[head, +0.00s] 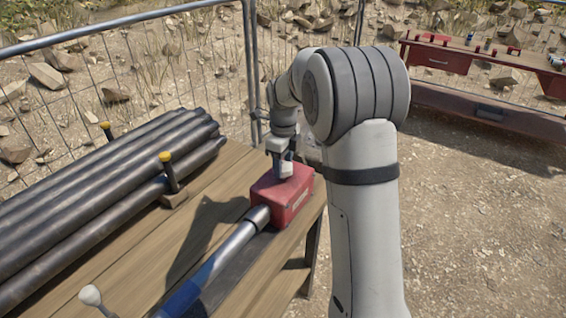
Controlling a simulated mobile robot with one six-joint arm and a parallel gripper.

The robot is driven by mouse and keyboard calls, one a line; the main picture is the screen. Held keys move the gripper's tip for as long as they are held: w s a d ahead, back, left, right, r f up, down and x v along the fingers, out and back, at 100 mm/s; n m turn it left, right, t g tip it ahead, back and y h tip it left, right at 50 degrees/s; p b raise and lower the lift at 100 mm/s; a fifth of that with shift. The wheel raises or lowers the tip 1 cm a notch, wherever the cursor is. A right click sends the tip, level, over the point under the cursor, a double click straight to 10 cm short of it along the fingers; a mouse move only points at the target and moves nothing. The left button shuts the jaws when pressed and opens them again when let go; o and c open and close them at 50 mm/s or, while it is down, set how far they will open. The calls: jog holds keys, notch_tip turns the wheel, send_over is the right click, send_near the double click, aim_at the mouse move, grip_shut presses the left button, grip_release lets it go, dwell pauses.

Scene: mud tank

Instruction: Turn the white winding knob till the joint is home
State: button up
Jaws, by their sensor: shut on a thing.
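A red box (285,197) sits at the right end of the wooden table, joined to a pipe that is silver (245,230) near the box and blue (195,290) farther on. My gripper (283,172) points down at the top of the red box. It is shut on a small part there, which I take to be the white winding knob; the fingers mostly hide it. How far the knob is turned cannot be seen. The silver pipe end meets the box's left face; I cannot tell whether the joint is fully home.
Several dark pipes (120,190) lie on the table at left, beside yellow-topped posts (168,170). A pale ball-ended lever (90,295) stands at the lower left. A wire fence (190,65) runs behind. A red bench (480,65) stands at back right; gravel ground is open at right.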

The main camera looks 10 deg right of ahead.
aim_at(283, 165)
dwell(0.3)
jog(key=o, duration=1)
jog(key=shift+c, duration=0.2)
jog(key=shift+r, duration=0.1)
notch_tip(283, 165, up, 8)
jog(key=shift+f, duration=0.15)
